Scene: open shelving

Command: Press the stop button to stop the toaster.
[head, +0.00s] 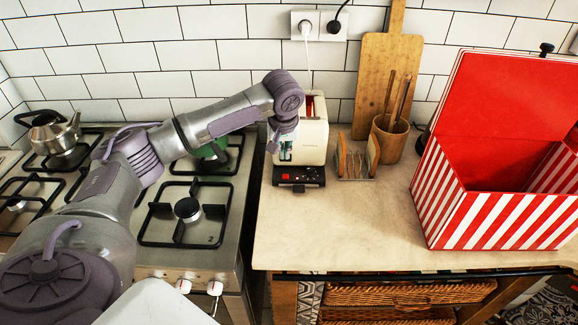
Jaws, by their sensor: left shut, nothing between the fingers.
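My left arm reaches in from the left across the stove. My left gripper (285,158) points down in front of the toaster's left front, just above the panel. It is shut and empty. It hides part of the toaster's front, and I cannot tell whether it touches the panel. My right gripper is not in view.
A toast rack (352,164) and a wooden cup with utensils (390,140) stand right of the toaster, before a cutting board (381,75). A red-striped open box (492,215) fills the right. A gas stove (188,228) with a kettle (54,132) is left. The front counter is clear.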

